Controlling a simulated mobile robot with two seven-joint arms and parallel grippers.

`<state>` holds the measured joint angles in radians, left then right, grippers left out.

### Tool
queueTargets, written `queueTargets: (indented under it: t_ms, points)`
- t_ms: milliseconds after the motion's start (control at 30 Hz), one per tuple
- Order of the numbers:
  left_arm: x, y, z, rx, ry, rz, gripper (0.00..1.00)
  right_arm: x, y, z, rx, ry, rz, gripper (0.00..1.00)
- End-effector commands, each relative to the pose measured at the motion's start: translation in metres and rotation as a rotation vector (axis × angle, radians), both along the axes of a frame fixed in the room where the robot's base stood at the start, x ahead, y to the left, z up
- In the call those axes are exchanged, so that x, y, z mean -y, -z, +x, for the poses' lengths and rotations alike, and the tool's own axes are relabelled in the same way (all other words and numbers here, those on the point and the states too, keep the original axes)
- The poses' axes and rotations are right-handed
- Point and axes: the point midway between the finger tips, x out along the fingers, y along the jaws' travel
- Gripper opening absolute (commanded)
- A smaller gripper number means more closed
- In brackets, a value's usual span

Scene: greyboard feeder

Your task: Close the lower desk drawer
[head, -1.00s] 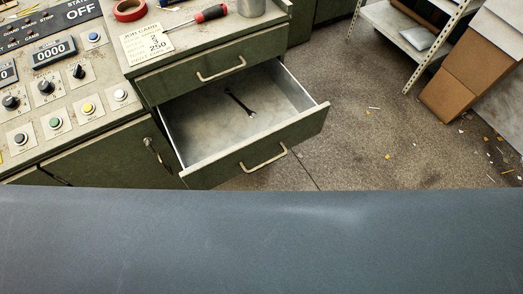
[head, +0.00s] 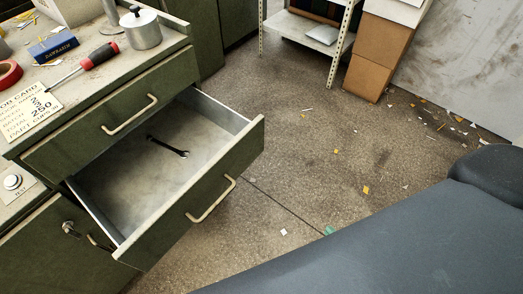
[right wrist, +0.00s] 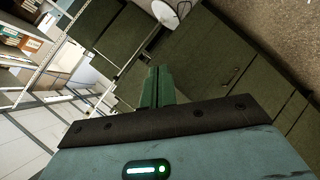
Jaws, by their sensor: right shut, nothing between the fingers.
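The lower desk drawer (head: 190,215) is pulled well out of the green desk in the head view. Its front has a pale bar handle (head: 212,199), and a dark wrench (head: 167,146) lies inside. The upper drawer (head: 110,120) above it is shut. My right gripper (right wrist: 153,84) shows in the right wrist view with its green fingers together and empty. In the head view only a small green tip shows past my grey body, apart from the drawer front. My left gripper is not in view.
On the desk top are a metal pot (head: 140,29), a red screwdriver (head: 98,56), a blue box (head: 53,47) and red tape (head: 9,73). A shelf rack (head: 304,30) and cardboard box (head: 377,55) stand at the back. Floor right of the drawer is open, with scattered scraps.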

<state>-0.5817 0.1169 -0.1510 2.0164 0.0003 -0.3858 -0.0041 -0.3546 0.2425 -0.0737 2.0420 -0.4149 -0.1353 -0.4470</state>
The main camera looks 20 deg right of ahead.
Motion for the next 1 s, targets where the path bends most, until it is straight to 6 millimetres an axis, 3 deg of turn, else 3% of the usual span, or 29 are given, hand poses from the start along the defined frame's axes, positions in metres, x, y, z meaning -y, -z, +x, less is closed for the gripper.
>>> queueTargets:
  t_ms: [33, 300, 400, 600, 800, 1000]
  points:
    - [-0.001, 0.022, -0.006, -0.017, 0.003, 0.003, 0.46, 0.007, 0.008, 0.018, 0.077, -0.084, -0.133, 0.00]
    - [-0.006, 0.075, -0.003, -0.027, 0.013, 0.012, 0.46, 0.016, -0.022, 0.108, 0.525, -0.474, -0.917, 0.00]
    - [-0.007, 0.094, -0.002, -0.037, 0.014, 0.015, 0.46, 0.014, -0.031, 0.132, 0.674, -0.585, -1.222, 0.00]
    - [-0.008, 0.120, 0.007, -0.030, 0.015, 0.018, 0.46, 0.010, -0.042, 0.162, 0.880, -0.728, -1.718, 0.00]
    - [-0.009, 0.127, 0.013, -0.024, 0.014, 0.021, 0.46, 0.008, -0.046, 0.172, 0.952, -0.776, -1.926, 0.00]
    - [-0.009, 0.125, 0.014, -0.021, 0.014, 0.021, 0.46, 0.008, -0.049, 0.174, 0.955, -0.777, -1.938, 0.00]
